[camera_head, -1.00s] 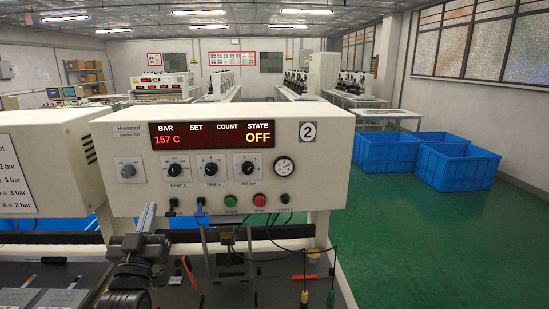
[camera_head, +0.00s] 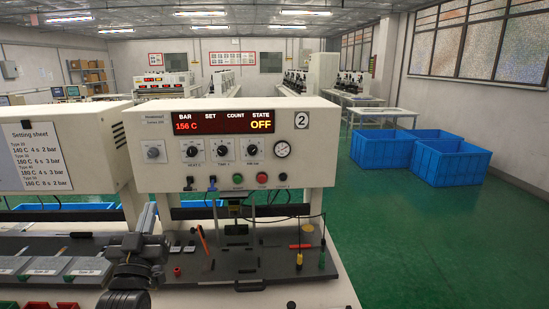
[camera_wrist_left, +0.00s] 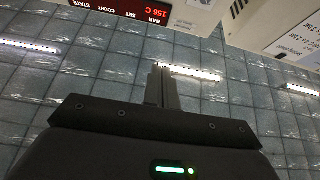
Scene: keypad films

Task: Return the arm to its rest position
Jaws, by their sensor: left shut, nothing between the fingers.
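My left arm comes in at the lower left of the head view. Its gripper (camera_head: 147,216) points upward with the fingers together and empty, in front of the left side of the press. In the left wrist view the closed fingers (camera_wrist_left: 162,87) show against the ceiling. The cream heat press marked 2 (camera_head: 316,145) stands right behind it. Its display (camera_head: 223,122) reads 156 C and OFF, and it also shows upside down in the left wrist view (camera_wrist_left: 125,12). My right gripper is not in view.
A setting sheet (camera_head: 43,156) is on the machine at the left. Grey plates (camera_head: 40,266) and small tools, including a red-handled one (camera_head: 203,240), lie on the dark bench. Blue crates (camera_head: 450,165) stand on the green floor at the right, with open floor around them.

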